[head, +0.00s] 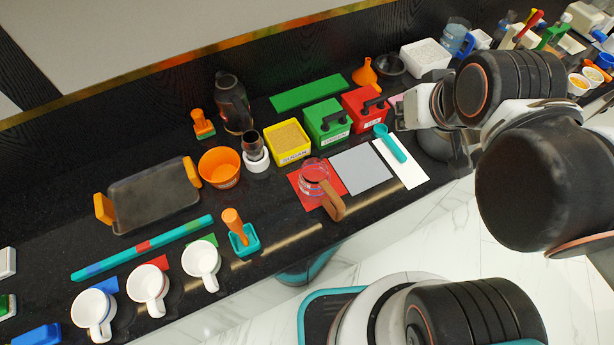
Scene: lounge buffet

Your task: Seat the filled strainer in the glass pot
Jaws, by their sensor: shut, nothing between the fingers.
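The glass pot (313,170) is clear, with a brown handle (333,203) toward the front, and stands on a red mat on the dark counter. A small dark cylinder in a white holder (257,160) stands left of it and looks like the strainer (251,141); its contents are too small to make out. It is apart from the pot. My gripper (462,163) is at the right, past the white mat, partly hidden by my arm. It is shut and empty, well away from both pot and strainer.
An orange bowl (219,167), a tray (156,195) and white mugs (201,262) are left.

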